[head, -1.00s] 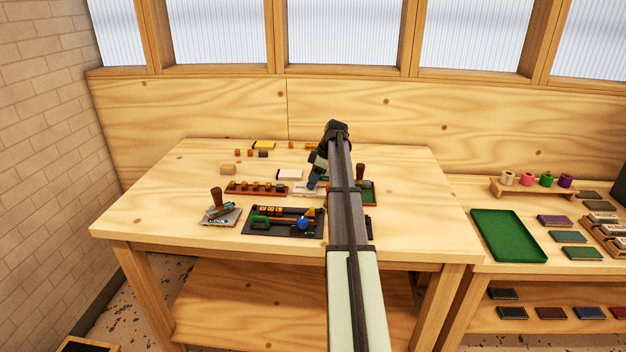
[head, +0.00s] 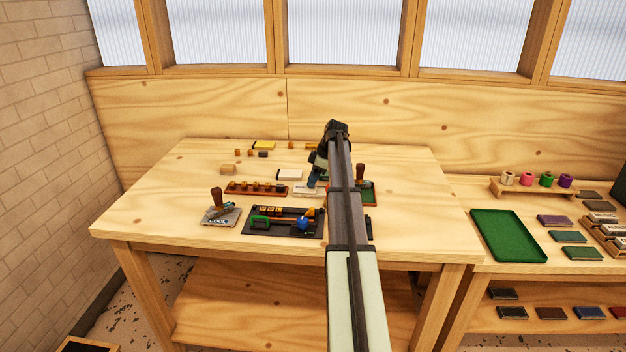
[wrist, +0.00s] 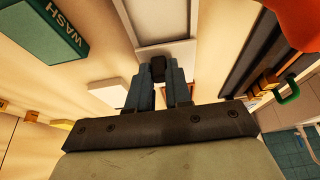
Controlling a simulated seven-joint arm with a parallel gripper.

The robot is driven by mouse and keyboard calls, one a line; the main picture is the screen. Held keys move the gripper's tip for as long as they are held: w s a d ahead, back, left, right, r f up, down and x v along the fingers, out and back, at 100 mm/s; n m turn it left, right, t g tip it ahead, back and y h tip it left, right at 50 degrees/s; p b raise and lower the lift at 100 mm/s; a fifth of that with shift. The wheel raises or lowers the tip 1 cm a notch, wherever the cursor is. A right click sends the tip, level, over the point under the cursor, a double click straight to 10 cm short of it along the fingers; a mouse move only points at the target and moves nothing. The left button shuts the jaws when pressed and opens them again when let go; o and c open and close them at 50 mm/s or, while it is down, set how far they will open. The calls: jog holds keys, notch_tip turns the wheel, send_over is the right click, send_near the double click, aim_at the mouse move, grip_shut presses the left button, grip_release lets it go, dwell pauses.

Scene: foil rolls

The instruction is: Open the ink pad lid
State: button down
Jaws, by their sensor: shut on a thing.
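My gripper (head: 313,183) reaches down over the middle of the table in the head view. In the wrist view, its two blue-grey fingers (wrist: 158,72) are shut on a small dark tab (wrist: 158,66). The tab is at the near edge of a pale rectangular frame with a tan panel (wrist: 165,22), which looks like the ink pad lid. My fingers hide part of the tab, and the pad is hard to make out. In the head view a small whitish piece (head: 302,191) lies just left of the fingertips. I cannot tell how far the lid is raised.
A green box marked WASH (wrist: 42,38) is at upper left in the wrist view. In the head view, a stamp rack (head: 257,188), a dark tool tray (head: 284,232) and a brown-handled stamp (head: 360,173) surround my gripper.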

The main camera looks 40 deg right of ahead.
jog(key=s+d, duration=0.6)
jog(key=shift+s+d, duration=0.15)
jog(key=shift+d, duration=0.05)
jog(key=c, duration=1)
grip_release()
jog(key=shift+c, duration=0.2)
jog(key=shift+r, duration=0.1)
jog(key=v, duration=1.3)
jog(key=shift+r, duration=0.35)
jog(key=shift+s+d, duration=0.1)
